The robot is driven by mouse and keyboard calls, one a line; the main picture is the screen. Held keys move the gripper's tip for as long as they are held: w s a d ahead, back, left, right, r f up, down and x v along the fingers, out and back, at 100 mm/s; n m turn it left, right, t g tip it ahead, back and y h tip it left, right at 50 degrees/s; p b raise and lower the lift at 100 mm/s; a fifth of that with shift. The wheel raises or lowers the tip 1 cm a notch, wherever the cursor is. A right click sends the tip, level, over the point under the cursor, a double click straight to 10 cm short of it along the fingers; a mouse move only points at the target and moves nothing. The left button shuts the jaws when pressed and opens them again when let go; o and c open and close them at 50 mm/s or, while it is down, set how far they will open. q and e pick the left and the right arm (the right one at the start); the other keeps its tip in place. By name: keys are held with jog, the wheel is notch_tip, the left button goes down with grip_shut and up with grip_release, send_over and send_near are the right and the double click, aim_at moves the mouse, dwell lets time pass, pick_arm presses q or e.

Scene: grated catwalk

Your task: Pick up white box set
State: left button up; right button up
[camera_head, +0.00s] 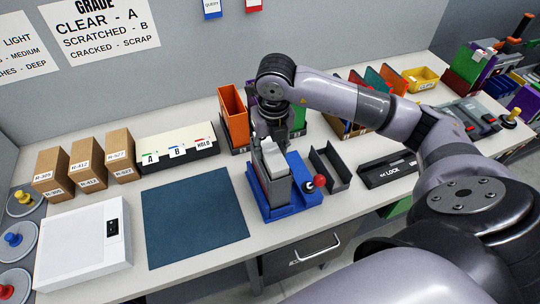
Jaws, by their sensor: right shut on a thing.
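A white and grey box set (272,160) stands upright in a blue fixture (308,200) near the front middle of the table. My right gripper (270,138) comes down from above at the top of the box set and is shut on it. The arm and gripper body hide part of the grip. I cannot tell whether the box set is lifted or resting in the fixture. My left gripper is out of view.
A red-knobbed lever (320,182) is on the fixture's right. A blue mat (195,217) lies clear to the left, beside a flat white device (84,245). Cardboard boxes (87,163) and a card file (176,145) stand behind. An orange bin (233,117) and a dark tray (330,166) are close by.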

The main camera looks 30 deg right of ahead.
grip_shut()
jog(key=shift+r, duration=0.15)
dwell(0.4)
